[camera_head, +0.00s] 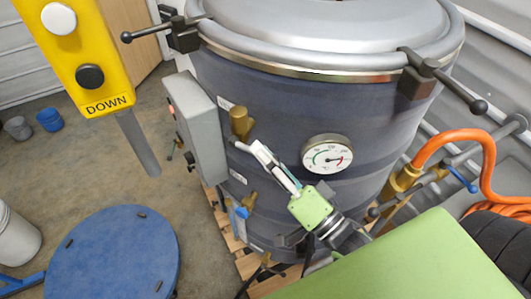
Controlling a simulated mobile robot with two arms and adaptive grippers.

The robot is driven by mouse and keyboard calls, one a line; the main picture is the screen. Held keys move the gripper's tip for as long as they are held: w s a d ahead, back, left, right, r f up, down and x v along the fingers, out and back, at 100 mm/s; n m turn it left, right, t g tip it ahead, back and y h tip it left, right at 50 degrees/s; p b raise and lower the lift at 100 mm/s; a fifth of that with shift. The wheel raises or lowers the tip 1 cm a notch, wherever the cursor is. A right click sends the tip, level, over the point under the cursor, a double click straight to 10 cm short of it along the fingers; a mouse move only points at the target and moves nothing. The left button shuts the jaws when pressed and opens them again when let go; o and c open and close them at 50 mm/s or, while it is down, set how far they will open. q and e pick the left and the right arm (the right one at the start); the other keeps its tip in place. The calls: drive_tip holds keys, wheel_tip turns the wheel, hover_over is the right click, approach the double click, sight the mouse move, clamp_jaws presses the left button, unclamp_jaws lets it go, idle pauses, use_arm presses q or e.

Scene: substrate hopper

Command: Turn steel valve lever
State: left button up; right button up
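A large dark grey drum vessel (275,95) with a domed lid fills the middle of the head view. A brass valve (240,122) sits on its left front side, and a short steel lever (241,146) shows just below it. My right gripper (264,156) has a green body and pale fingers pointing up and left. Its fingertips are at the steel lever's right end and overlap it in the picture. The fingers are seen nearly edge-on, so I cannot tell whether they grip the lever. My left gripper is out of view.
A round gauge (327,154) is right of the gripper. A grey control box (196,125) stands left of the valve. A lower brass valve (250,199) has a blue handle. A yellow pendant (85,50), blue round top (112,255) and orange hose (487,165) flank the vessel.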

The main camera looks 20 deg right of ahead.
clamp_jaws()
drive_tip(key=shift+f+b, duration=0.25)
drive_tip(key=shift+b, duration=0.15)
drive_tip(key=f+m+t+b, duration=0.1)
drive_tip(key=t+b, duration=0.1)
drive_tip(key=b, duration=0.2)
drive_tip(key=f+m+t+b, duration=0.1)
drive_tip(key=b, duration=0.3)
drive_tip(key=f+m+t+b, duration=0.1)
drive_tip(key=t+b, duration=0.1)
drive_tip(key=b, duration=0.2)
drive_tip(key=shift+w+a+f+t+h, duration=0.2)
drive_tip(key=shift+w+a+t+h, duration=0.1)
drive_tip(key=shift+w, duration=0.1)
unclamp_jaws()
